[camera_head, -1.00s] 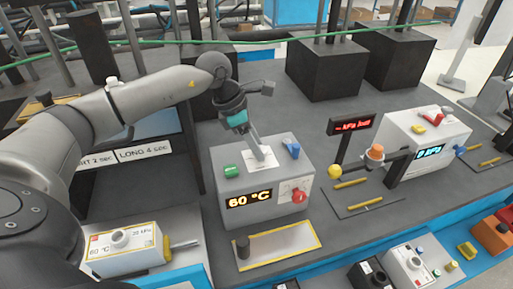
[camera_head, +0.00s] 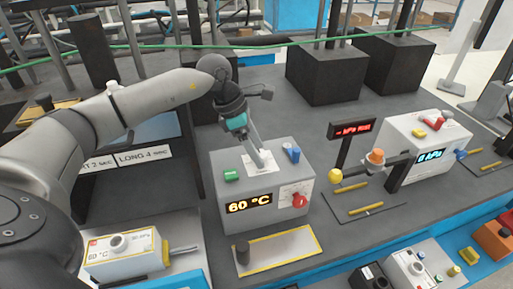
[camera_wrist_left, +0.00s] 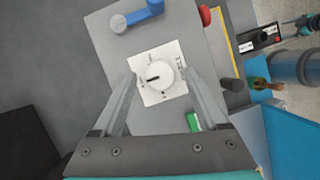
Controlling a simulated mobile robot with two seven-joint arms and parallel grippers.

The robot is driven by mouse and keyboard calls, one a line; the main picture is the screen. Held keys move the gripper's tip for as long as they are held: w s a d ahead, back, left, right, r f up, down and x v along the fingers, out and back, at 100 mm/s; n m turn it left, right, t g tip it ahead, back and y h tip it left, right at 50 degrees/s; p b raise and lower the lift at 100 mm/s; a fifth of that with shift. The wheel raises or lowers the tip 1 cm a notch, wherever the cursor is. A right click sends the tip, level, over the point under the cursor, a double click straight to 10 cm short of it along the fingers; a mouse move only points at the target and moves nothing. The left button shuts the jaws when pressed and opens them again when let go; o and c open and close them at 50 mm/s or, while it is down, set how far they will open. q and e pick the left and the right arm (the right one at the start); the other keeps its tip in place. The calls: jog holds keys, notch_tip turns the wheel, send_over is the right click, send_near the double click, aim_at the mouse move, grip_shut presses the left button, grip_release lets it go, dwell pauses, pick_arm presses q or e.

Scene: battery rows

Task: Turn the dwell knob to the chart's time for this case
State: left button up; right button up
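A white round knob (camera_wrist_left: 159,75) with a black pointer mark sits on a white marked plate (camera_wrist_left: 145,97) in the left wrist view; the mark points left in that picture. The plate lies on top of a grey box (camera_head: 228,192) whose display reads 60 °C. My left gripper (camera_head: 258,160) is just above the plate, pointing down. In the left wrist view its fingers (camera_wrist_left: 159,77) are open, one on each side of the knob, with visible gaps. A chart strip (camera_head: 140,157) reads LONG 4 sec; its left part, ending in "2 sec", is partly covered by my arm. My right gripper is out of view.
A green button (camera_head: 232,175) and a blue lever (camera_head: 292,154) flank the plate; a red knob (camera_head: 300,200) is on the box front. A white case (camera_head: 125,263) labelled 60 °C stands front left; its kPa figure is too blurred to read.

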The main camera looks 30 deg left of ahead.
pick_arm(q)
jog(key=shift+r, duration=0.1)
jog(key=v, duration=1.5)
